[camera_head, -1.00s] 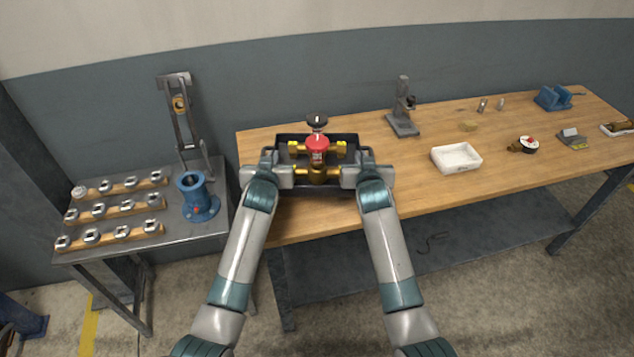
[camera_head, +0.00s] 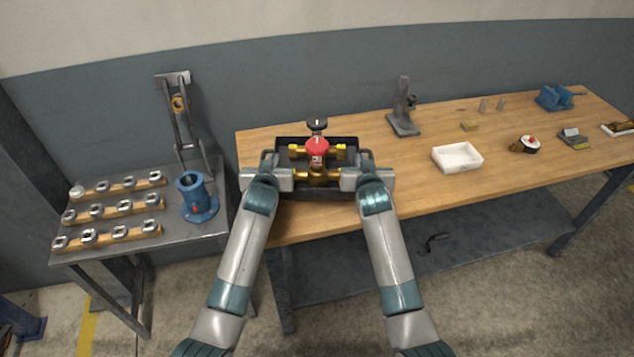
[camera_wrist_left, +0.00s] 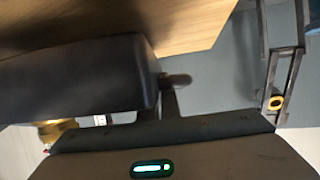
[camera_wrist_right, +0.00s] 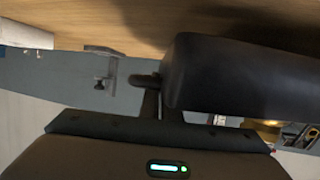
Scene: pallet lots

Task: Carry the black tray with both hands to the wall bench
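The black tray (camera_head: 318,194) is over the left end of the wooden wall bench (camera_head: 400,200), level as far as I can see. In it is a brass valve assembly (camera_head: 316,176) with a red knob (camera_head: 317,147) and a black handwheel. My left gripper (camera_head: 271,165) is shut on the tray's left side, and my right gripper (camera_head: 363,165) on its right side. The tray's dark wall shows close up in the left wrist view (camera_wrist_left: 75,85) and the right wrist view (camera_wrist_right: 240,75). The fingertips are mostly hidden. I cannot tell whether the tray's bottom touches the bench.
A white bin (camera_head: 457,158) and a grey stand (camera_head: 403,110) are right of the tray. Small parts and a blue vise (camera_head: 554,97) are farther right. A metal side table (camera_head: 150,238) at left carries a blue cylinder (camera_head: 195,195) and wooden racks of fittings.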

